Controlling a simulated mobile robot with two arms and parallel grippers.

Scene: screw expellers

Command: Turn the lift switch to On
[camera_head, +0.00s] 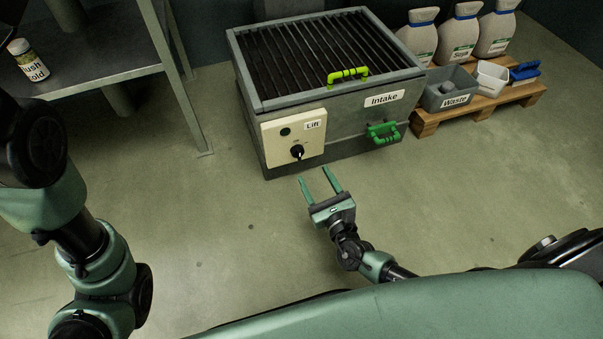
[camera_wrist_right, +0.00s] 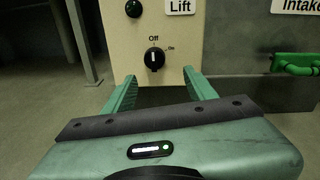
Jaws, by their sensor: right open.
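The lift switch is a black rotary knob (camera_head: 297,151) on a cream panel (camera_head: 280,140) at the front left of the intake box. In the right wrist view the knob (camera_wrist_right: 154,58) has its white mark upright, towards "Off"; "On" is printed to its upper right. A dark round lamp or button (camera_wrist_right: 133,8) sits above left of it, beside the "Lift" label. My right gripper (camera_head: 318,176) is open and empty, in front of and a little below the knob, its fingers pointing at the panel and apart from it. My left gripper is out of view; only my left arm shows.
The intake box (camera_head: 345,120) has a barred top with a light green handle (camera_head: 347,74) and a green front handle (camera_head: 383,132). A metal table (camera_head: 95,55) stands left. A pallet (camera_head: 480,108) with bins and jugs stands right. The floor before the box is clear.

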